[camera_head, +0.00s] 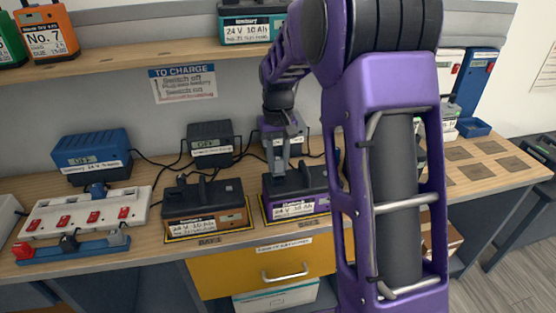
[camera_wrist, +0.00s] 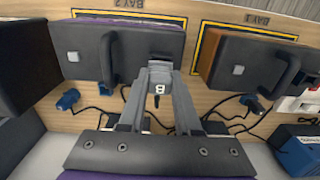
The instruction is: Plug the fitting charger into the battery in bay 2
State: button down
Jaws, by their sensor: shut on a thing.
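The bay 2 battery (camera_head: 297,194) is dark with a purple lower body, a label and a top handle, inside a yellow outline. It also shows in the wrist view (camera_wrist: 85,45), with a pale socket (camera_wrist: 72,57) on its top. My gripper (camera_head: 278,165) is shut on a grey plug marked B (camera_wrist: 159,88). The plug is beside the battery's handle, near its edge on the bay 1 side, apart from the socket. I cannot tell its height. A grey charger (camera_head: 209,143) reading OFF and a blue charger (camera_head: 92,152) reading OFF stand behind; another is partly hidden behind my gripper.
An orange-based battery (camera_head: 206,207) stands in bay 1, with its own handle. A white power strip (camera_head: 88,212) with red switches lies at left. Blue plugs (camera_wrist: 68,99) and loose black cables lie behind the batteries. A shelf (camera_head: 150,60) runs above.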

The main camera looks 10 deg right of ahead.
jog(key=shift+f+b, duration=0.3)
jog(key=shift+f, duration=0.35)
jog(key=c, duration=0.5)
grip_release()
notch_tip(320, 180, up, 17)
jog(key=p, duration=0.2)
jog(key=shift+r+p, duration=0.2)
jog(key=shift+p, duration=0.2)
